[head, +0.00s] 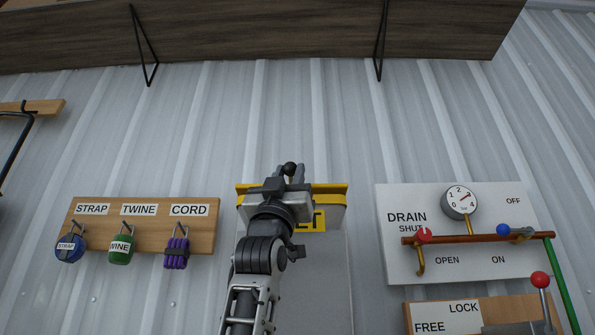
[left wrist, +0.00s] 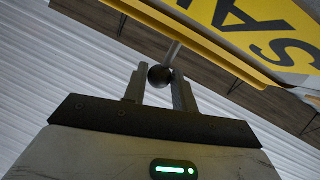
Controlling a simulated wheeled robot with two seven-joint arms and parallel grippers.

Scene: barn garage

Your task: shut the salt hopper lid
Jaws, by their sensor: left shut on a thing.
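The salt hopper (head: 325,285) is a pale grey box on the wall, partly hidden behind my left arm. Its yellow-edged lid (head: 332,188) shows at the top, above a yellow label (head: 313,220) of which only the end can be read. In the left wrist view the yellow lid edge (left wrist: 222,53) and large label letters (left wrist: 245,18) are close by. A black ball knob (left wrist: 160,76) on a thin stem sits between the fingers. My left gripper (head: 289,173) is shut on this knob. I cannot tell the lid's exact angle. My right gripper is not in view.
A wooden board (head: 145,226) with hanging strap, twine and cord is at left. A white drain panel (head: 400,262) with gauge and copper pipe (head: 470,238) is at right, above a lever board (head: 446,316). A wooden shelf (head: 260,38) overhangs above; bare wall lies between.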

